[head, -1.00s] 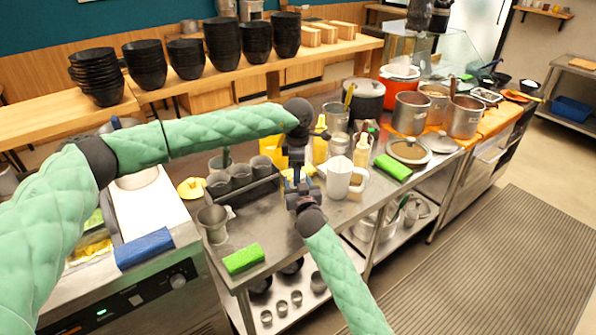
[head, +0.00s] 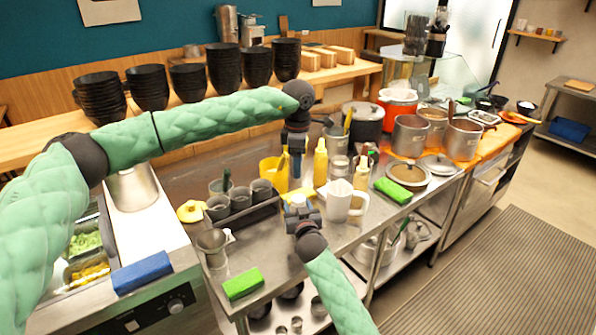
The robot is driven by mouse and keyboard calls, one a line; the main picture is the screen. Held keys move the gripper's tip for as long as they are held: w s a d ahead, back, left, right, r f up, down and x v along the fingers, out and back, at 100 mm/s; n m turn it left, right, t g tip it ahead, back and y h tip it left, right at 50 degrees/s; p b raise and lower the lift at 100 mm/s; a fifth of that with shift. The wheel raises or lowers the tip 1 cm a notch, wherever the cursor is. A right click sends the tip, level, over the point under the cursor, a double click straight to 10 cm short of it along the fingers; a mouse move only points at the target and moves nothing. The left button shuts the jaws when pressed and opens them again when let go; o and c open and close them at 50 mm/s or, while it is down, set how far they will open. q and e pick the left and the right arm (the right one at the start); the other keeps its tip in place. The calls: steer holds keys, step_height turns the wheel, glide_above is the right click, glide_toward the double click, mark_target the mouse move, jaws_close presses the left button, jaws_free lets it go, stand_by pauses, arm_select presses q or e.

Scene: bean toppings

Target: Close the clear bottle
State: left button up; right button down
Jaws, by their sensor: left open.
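My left gripper (head: 297,174) points down, open, above the counter, with its fingers in front of a yellow container. My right gripper (head: 300,207) is just below it, around or beside a small pale object (head: 297,199). I cannot tell if this is the clear bottle or whether the jaws are shut on it. A pale squeeze bottle (head: 362,174) stands upright behind the white jug, and a yellow bottle (head: 320,163) stands left of it. Which one is the clear bottle is unclear.
A white jug (head: 339,200) stands close right of my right gripper. A dark rack (head: 243,220) of metal cups is to the left. Green sponges (head: 243,284) lie near the front edge. Pots (head: 410,136) crowd the right.

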steer(key=c, duration=0.5)
jaws_free()
steer(key=shift+s+f, duration=0.1)
steer(key=shift+s, duration=0.15)
steer(key=b+v, duration=0.2)
steer(key=v, duration=0.5)
steer(key=shift+b, duration=0.35)
steer(key=shift+s+d, duration=0.1)
steer(key=shift+s, duration=0.05)
